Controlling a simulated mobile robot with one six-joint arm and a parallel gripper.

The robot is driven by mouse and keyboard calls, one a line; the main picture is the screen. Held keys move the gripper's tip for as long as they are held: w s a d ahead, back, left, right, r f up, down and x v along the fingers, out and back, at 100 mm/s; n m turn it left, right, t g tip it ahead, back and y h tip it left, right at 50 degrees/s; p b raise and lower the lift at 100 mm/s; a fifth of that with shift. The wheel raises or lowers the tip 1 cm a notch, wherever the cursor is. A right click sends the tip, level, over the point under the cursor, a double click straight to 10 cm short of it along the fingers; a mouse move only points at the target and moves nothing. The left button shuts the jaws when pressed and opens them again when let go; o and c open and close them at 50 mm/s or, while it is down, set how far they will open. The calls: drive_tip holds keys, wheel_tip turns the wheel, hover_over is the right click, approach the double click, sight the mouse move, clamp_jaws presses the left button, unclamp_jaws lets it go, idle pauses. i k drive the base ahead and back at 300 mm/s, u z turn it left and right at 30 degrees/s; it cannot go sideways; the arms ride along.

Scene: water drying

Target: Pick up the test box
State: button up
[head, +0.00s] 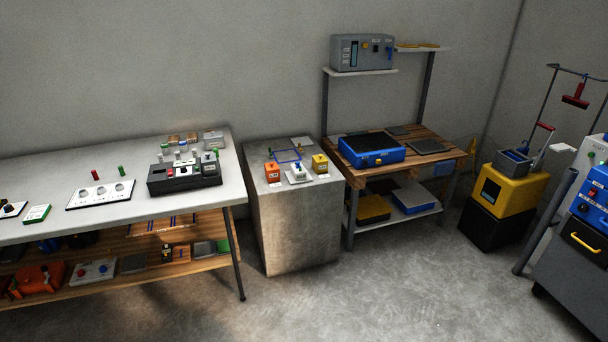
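No label I can read marks the test box, so I cannot tell which thing it is. Several boxes could fit. A dark grey box with a light panel and upright parts (184,178) sits on the white table. A blue case with a dark top (371,150) lies on the wooden bench. My gripper is not in view.
The white table (120,215) is at left, with a wooden shelf of items below. The concrete block (295,225) stands beside the wooden bench (440,145). A yellow machine (512,190) and a grey cabinet (575,290) are at right. The floor (400,290) in front is clear.

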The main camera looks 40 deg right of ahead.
sight(294, 177)
drive_tip(key=u, duration=0.1)
drive_tip(key=i, duration=1.05)
drive_tip(key=u, duration=0.4)
